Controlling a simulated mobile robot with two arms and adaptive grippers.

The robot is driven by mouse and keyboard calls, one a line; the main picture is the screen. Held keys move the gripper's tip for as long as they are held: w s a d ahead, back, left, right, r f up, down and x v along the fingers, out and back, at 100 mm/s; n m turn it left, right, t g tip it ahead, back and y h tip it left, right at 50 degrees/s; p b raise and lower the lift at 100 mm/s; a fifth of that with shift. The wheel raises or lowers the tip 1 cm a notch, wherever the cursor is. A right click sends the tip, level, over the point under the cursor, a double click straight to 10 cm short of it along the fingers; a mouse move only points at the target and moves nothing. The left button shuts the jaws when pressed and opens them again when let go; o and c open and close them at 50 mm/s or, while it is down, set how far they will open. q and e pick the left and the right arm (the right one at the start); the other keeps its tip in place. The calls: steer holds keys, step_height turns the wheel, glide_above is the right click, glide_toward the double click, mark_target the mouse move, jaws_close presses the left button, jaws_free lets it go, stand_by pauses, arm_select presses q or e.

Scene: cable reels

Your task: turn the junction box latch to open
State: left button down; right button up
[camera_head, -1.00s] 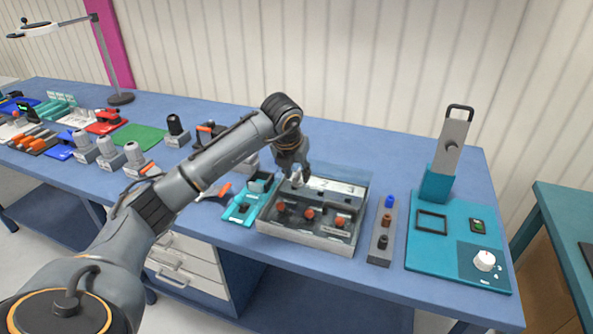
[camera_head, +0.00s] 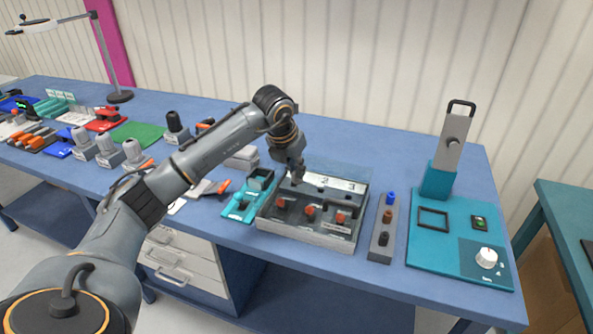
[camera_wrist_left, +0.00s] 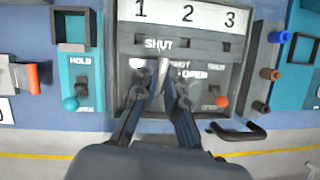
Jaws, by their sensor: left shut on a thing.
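The junction box (camera_head: 262,226) is a grey open-topped tray with a plate numbered 1, 2, 3 at its back and orange knobs in front. My left gripper (camera_head: 298,181) reaches down to the box just in front of the plate. Its fingers (camera_wrist_left: 161,77) are closed by the SHUT label, on a small pale lever that seems to be the latch (camera_wrist_left: 164,67). The fingers hide most of the latch. My right gripper is not in view.
A teal fixture (camera_head: 238,213) stands close on the left of the box. A grey block with coloured pegs (camera_head: 380,250) and a teal panel with a white dial (camera_head: 424,260) stand on the right.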

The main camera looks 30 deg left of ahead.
arm_select(q)
steer(key=m+h, duration=0.1)
steer(key=m, duration=0.1)
steer(key=shift+a+m+b, duration=0.15)
steer(key=shift+m+b, duration=0.25)
steer(key=m+h, duration=0.1)
steer(key=m, duration=0.2)
steer(key=shift+w+m, duration=0.1)
steer(key=shift+m, duration=0.2)
steer(key=m+g+h, duration=0.1)
steer(key=m, duration=0.1)
steer(key=m+h, duration=0.1)
steer(key=m, duration=0.2)
steer(key=shift+w+a+r+g, duration=0.1)
steer(key=shift+a+g, duration=0.05)
steer(key=shift+g, duration=0.25)
steer(key=shift+w+m+g, duration=0.1)
steer(key=shift+m+g, duration=0.6)
steer(key=shift+m, duration=1.4)
steer(key=shift+h, duration=0.3)
steer(key=c, duration=1.4)
jaws_free()
